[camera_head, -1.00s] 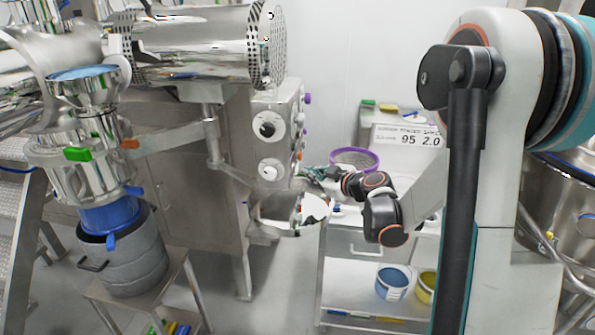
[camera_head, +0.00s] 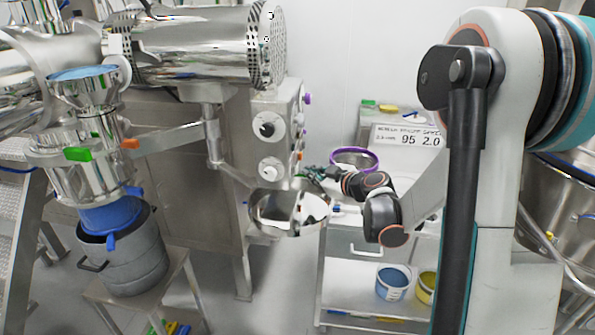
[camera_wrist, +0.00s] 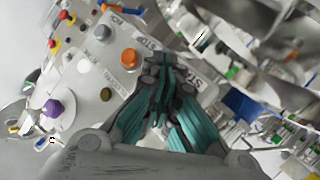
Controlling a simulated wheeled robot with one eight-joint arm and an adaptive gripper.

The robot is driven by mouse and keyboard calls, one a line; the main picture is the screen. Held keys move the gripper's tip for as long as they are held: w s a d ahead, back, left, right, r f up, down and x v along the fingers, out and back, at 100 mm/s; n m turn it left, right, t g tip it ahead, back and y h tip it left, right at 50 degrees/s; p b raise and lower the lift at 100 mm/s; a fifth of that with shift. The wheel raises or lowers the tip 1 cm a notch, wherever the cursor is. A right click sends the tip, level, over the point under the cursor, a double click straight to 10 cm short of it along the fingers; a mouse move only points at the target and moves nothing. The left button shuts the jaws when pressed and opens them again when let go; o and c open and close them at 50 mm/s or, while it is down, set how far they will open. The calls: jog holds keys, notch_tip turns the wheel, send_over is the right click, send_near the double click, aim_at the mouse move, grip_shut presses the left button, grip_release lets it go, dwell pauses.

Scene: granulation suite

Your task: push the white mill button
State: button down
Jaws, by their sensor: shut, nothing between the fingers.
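The mill's control panel shows in the wrist view (camera_wrist: 82,92), tilted, with several coloured buttons. A pale, whitish round button (camera_wrist: 83,66) sits left of the orange button (camera_wrist: 130,58); I cannot be sure that it is the white mill button. My gripper (camera_wrist: 165,68) is shut and empty, its teal fingers over the panel's printed lettering, right of the orange button. In the head view, my gripper (camera_head: 306,173) is small beside the lower right edge of the steel cabinet (camera_head: 268,100). The button side is steeply foreshortened there. Contact with the panel cannot be told.
A purple button (camera_wrist: 52,108) and a grey one (camera_wrist: 103,33) are on the same panel. In the head view, a shiny steel bowl (camera_head: 285,212) hangs just below my gripper. A purple-rimmed sieve (camera_head: 355,158) and a white cart (camera_head: 350,275) stand to the right.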

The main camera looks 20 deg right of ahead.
jog(key=shift+w+a, duration=0.1)
jog(key=shift+w+a, duration=0.15)
jog(key=shift+a, duration=0.15)
